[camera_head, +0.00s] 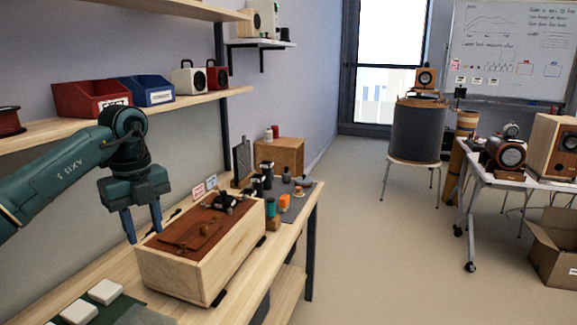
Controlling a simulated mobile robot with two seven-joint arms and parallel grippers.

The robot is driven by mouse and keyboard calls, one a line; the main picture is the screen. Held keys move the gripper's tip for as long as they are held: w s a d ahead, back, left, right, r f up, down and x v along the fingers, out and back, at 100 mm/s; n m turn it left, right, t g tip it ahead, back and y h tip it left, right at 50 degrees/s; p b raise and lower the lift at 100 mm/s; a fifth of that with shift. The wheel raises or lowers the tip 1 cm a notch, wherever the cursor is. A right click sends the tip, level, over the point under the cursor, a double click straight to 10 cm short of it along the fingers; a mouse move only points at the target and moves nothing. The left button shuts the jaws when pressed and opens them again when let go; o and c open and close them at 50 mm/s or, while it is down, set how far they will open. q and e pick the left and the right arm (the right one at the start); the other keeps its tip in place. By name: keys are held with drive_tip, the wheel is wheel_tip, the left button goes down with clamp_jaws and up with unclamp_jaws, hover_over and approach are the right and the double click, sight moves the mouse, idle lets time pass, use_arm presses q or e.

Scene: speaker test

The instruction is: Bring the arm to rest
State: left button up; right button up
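My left arm comes in from the left, and its gripper (143,222) points down with two blue fingers spread apart. Nothing shows between the fingers. The gripper is just beyond the left end of a wooden box (215,272) with a reddish-brown top, which stands on the workbench (262,283). One finger ends close to the box's back left edge; I cannot tell whether it touches. A small black part (226,200) lies on top of the box. My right gripper is not in view.
A shelf (190,107) above the bench holds a red bin (88,97) and a blue bin (147,90) near my arm. White blocks (105,291) lie at the near left. Small jars and an orange block (284,201) stand behind the box. Open floor (355,270) lies to the right.

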use_arm(q)
drive_tip(key=s+d+f+m+g+h, duration=0.1)
drive_tip(key=d+f+m+h, duration=0.15)
drive_tip(key=d+f, duration=0.4)
drive_tip(key=s+d+f+m+h, duration=0.2)
drive_tip(key=d+f+h, duration=0.2)
drive_tip(key=d, duration=0.5)
drive_tip(key=s+d+n+t+h, duration=0.35)
drive_tip(key=s+d+h, duration=0.45)
drive_tip(key=d+h, duration=0.6)
drive_tip(key=s+a+f+n+t+y+p, duration=0.1)
drive_tip(key=a+f+n+t+y, duration=0.5)
drive_tip(key=n, duration=0.4)
drive_tip(key=s+a+f+n+t+y, duration=0.2)
drive_tip(key=a+f+n+t+y, duration=0.3)
drive_tip(key=n+t+y, duration=0.4)
drive_tip(key=s+a+f+n+g+y, duration=0.1)
drive_tip(key=s+a+f+n+g, duration=0.1)
drive_tip(key=s+f, duration=0.4)
drive_tip(key=s+a+f+n+g+y, duration=0.1)
drive_tip(key=s+a+f+n+g, duration=0.2)
drive_tip(key=s+f+g, duration=0.2)
drive_tip(key=shift+s+a+f, duration=0.35)
drive_tip(key=shift+s+f, duration=0.15)
drive_tip(key=shift+f, duration=0.05)
